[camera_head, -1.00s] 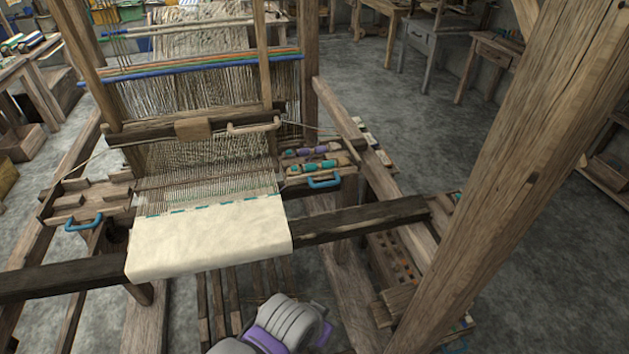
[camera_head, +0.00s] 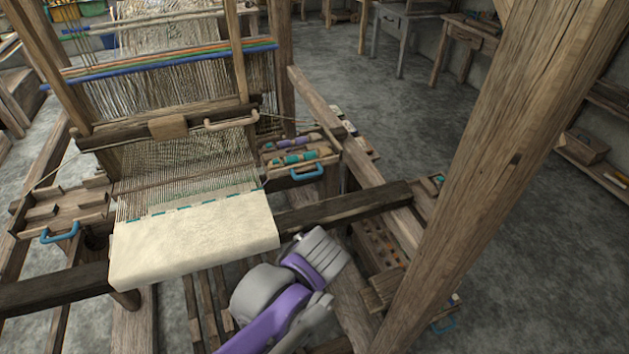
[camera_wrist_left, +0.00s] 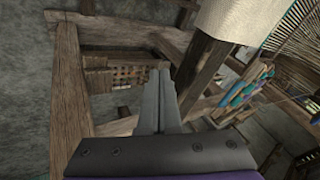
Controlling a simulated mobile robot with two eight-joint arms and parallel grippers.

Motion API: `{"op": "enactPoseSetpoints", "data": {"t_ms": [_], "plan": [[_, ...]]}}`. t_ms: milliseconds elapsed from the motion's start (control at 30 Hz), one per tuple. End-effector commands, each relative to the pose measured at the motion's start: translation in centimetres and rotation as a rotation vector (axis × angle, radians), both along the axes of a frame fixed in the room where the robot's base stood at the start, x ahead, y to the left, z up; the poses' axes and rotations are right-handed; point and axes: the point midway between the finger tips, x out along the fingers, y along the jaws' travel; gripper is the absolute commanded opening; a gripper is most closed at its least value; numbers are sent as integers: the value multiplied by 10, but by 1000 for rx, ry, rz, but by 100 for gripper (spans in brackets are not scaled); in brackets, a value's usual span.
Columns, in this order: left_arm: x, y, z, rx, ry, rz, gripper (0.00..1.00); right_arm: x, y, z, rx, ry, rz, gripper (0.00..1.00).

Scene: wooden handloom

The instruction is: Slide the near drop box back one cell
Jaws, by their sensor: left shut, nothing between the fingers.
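The right-hand drop box (camera_head: 322,160) sits beside the woven cloth. It has a blue handle (camera_head: 307,174) on its front and holds teal and purple shuttles. The left-hand drop box (camera_head: 72,207) is an open wooden tray with its own blue handle (camera_head: 60,233). I cannot tell which one is called near. My left gripper (camera_wrist_left: 160,72) is shut and empty in the left wrist view. There the colourful shuttles (camera_wrist_left: 246,88) lie to its right, apart from it. In the head view my arm reaches up below the right-hand box; its fingertips cannot be made out. My right gripper is not in view.
The cream cloth (camera_head: 195,240) lies over the dark front beam (camera_head: 345,209). A thick slanted post (camera_head: 490,160) stands at the right. A rack with holes (camera_head: 378,245) sits low beside it. Open floor (camera_head: 400,120) lies beyond the loom's right side.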

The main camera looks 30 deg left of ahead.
Motion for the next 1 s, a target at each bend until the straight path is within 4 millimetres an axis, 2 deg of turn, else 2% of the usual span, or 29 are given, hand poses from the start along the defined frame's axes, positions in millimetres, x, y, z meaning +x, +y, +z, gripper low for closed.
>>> {"op": "enactPoseSetpoints", "data": {"t_ms": [33, 100, 200, 300, 433, 767, 1000], "plan": [[25, 3, 12, 94, 8, -45, 0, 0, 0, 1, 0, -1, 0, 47], [54, 9, 27, 220, 18, -100, 0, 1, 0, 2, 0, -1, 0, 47], [87, 12, 43, 366, 26, -157, 0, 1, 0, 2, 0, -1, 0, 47], [109, 13, 55, 464, 30, -190, 0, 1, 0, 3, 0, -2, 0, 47], [120, 13, 61, 518, 32, -207, 0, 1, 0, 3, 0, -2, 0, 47], [121, 14, 61, 520, 32, -207, 0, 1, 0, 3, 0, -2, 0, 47], [135, 31, 44, 521, 33, -203, 0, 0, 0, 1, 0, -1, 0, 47]]}}
